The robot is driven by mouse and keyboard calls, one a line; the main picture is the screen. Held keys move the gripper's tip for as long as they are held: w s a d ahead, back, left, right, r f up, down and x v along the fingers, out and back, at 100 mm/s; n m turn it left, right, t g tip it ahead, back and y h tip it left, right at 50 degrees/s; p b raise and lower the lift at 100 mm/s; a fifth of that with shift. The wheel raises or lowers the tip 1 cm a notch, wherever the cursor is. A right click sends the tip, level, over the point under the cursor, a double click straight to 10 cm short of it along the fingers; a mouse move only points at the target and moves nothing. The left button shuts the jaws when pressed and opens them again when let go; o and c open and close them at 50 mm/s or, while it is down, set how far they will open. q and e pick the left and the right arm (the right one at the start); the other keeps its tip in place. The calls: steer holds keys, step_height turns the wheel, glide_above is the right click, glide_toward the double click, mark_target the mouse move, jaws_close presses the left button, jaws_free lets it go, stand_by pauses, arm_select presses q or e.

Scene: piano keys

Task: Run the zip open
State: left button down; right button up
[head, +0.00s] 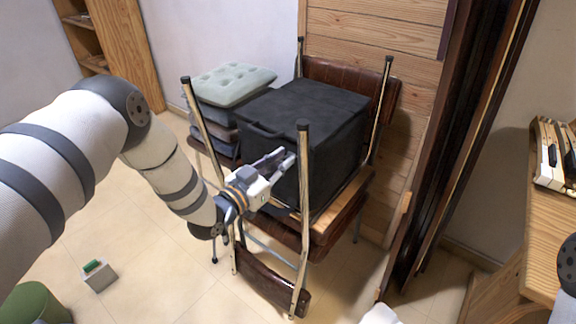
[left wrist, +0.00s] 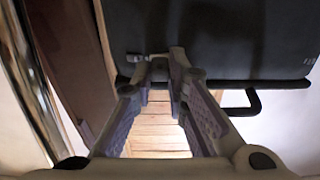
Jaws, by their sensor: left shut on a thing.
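A black, box-shaped bag (head: 312,110) stands on an upturned chair, between its raised metal legs. My left gripper (head: 281,159) reaches in from the left, behind a front chair leg, to the side of the bag. In the left wrist view the fingertips (left wrist: 160,68) come close together at the bag's dark panel (left wrist: 240,40), near its edge. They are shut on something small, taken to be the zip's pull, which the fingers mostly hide. A small pale metal piece (left wrist: 136,58) shows beside the left fingertip. The zip's line is too dark to follow.
The chair's metal legs (head: 304,215) stand close around the bag and my left gripper. Stacked cushions (head: 232,84) are behind at left. A dark bag handle (left wrist: 252,104) sticks out in the wrist view. A piano keyboard (head: 552,155) is at far right. Floor at left is mostly clear.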

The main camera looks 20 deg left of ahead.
arm_select(q)
steer(key=w+a+b, duration=0.1)
steer(key=w+a, duration=0.1)
steer(key=a, duration=0.3)
steer(key=w+a+b, duration=0.1)
steer(key=a, duration=0.4)
steer(key=w+a+b, duration=0.2)
steer(key=a, duration=0.3)
steer(key=shift+w+a+f, duration=0.2)
steer(key=shift+w+a, duration=0.1)
steer(key=shift+w+a+r, duration=0.15)
steer(key=shift+a+r, duration=0.05)
steer(key=shift+a, duration=0.15)
arm_select(e)
steer(key=s+f+g, duration=0.1)
steer(key=s+f, duration=0.3)
steer(key=f, duration=0.1)
steer(key=shift+g, duration=0.3)
steer(key=shift+s, duration=0.1)
arm_select(q)
steer(key=c, duration=1.6)
jaws_free()
steer(key=shift+a, duration=0.1)
steer(key=v, duration=1.2)
